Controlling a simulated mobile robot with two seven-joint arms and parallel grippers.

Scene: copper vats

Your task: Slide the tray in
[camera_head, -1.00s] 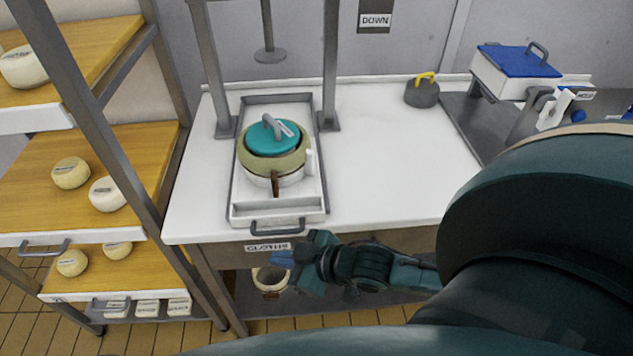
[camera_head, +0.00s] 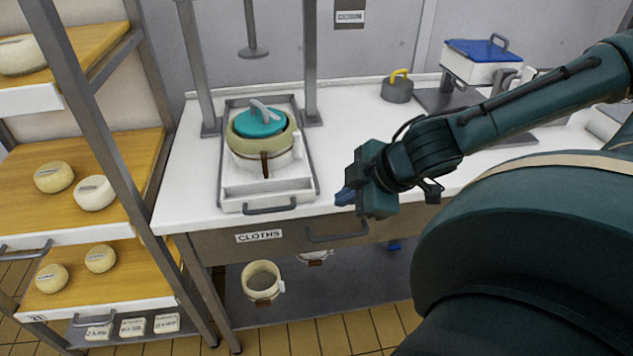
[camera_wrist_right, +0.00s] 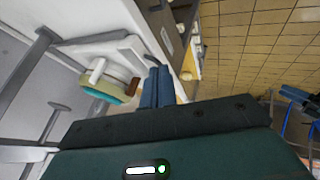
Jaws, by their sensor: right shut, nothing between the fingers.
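The white tray (camera_head: 245,189) with a grey front handle (camera_head: 270,208) lies in a grey frame on the white worktop, between two grey posts. On it stands a cream round mould (camera_head: 262,150) with a teal lid (camera_head: 260,122). The tray's front end is near the worktop's front edge. My right gripper (camera_head: 346,196) is shut and empty, near the worktop's front edge, to the right of the tray handle and apart from it. Its blue fingers (camera_wrist_right: 158,86) lie together in the wrist view, where the teal lid (camera_wrist_right: 104,92) also shows.
A press plate (camera_head: 253,53) hangs behind the mould. A drawer labelled CLOTHS (camera_head: 259,236) has a grey handle (camera_head: 337,233) below my right gripper. A cheese rack (camera_head: 130,180) stands at the left. A grey weight (camera_head: 397,89) stands at the back; worktop between it and the tray is clear.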

